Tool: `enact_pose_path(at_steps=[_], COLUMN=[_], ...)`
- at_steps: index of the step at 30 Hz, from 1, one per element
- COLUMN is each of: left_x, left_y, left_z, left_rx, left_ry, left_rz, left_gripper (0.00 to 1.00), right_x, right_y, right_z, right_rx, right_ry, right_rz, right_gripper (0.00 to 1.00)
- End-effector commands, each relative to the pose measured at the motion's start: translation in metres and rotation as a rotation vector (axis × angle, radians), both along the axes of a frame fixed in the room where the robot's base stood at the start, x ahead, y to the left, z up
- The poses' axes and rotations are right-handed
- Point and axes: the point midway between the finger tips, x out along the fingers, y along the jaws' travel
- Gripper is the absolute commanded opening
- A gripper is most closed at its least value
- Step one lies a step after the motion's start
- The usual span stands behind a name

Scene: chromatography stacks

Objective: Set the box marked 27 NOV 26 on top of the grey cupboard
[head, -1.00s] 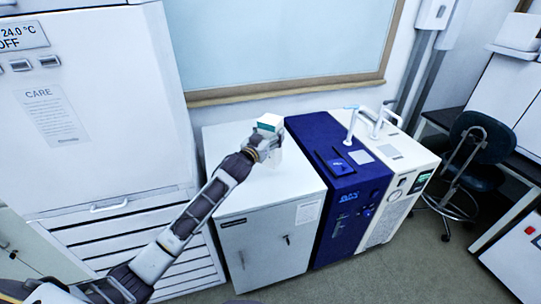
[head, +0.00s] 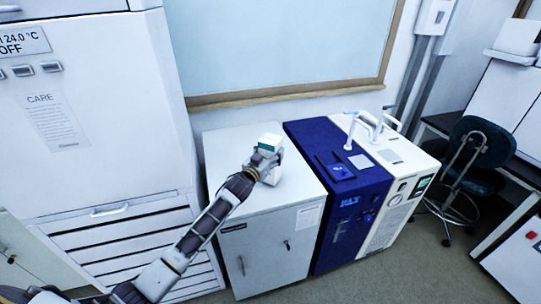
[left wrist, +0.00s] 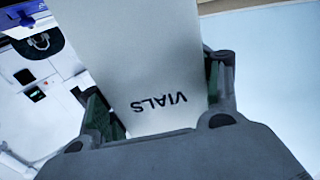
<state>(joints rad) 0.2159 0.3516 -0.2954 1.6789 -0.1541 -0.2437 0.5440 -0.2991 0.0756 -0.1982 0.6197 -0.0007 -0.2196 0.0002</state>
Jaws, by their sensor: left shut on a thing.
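The small white box with a teal band (head: 268,147) is in my left gripper (head: 266,166), which is shut on it. In the left wrist view the box (left wrist: 150,50) sits between both fingers, with the word VIALS upside down on the near face. The date 27 NOV 26 cannot be read in either view. The grey cupboard (head: 230,185) stands below the gripper, and the box shows over the back right part of its top. I cannot tell whether the box touches the top. My right gripper is not in view.
A blue machine (head: 342,190) and a white machine with a tube handle (head: 410,168) stand right of the cupboard. A tall white cabinet (head: 110,120) is at left. A window (head: 290,50) is behind. The cupboard top is otherwise bare. A dark chair (head: 480,145) stands farther right.

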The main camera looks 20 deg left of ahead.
Motion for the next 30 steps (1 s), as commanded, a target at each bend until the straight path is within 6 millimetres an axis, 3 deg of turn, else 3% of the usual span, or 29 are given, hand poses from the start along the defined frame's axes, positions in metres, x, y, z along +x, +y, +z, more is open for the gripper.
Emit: enact_pose_path(at_steps=[17, 18, 21, 23, 30], left_x=[0.000, 0.000, 0.000, 0.000, 0.000], left_y=[0.000, 0.000, 0.000, 0.000, 0.000], left_z=[-0.012, -0.012, -0.012, -0.012, -0.012], left_rx=[-0.001, 0.000, 0.000, 0.000, 0.000], left_ry=[-0.002, -0.001, 0.000, 0.000, 0.000], left_rz=[-0.001, -0.001, -0.001, -0.001, -0.001], left_gripper=[0.34, 0.67, 0.79, 0.86, 0.86], right_x=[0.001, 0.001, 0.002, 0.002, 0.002], right_y=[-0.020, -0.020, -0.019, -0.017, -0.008], right_z=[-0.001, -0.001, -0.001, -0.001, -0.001], right_rx=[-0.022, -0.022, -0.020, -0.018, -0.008], right_ry=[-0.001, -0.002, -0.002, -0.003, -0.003], right_rz=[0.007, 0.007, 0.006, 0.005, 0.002], right_gripper=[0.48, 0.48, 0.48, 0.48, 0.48])
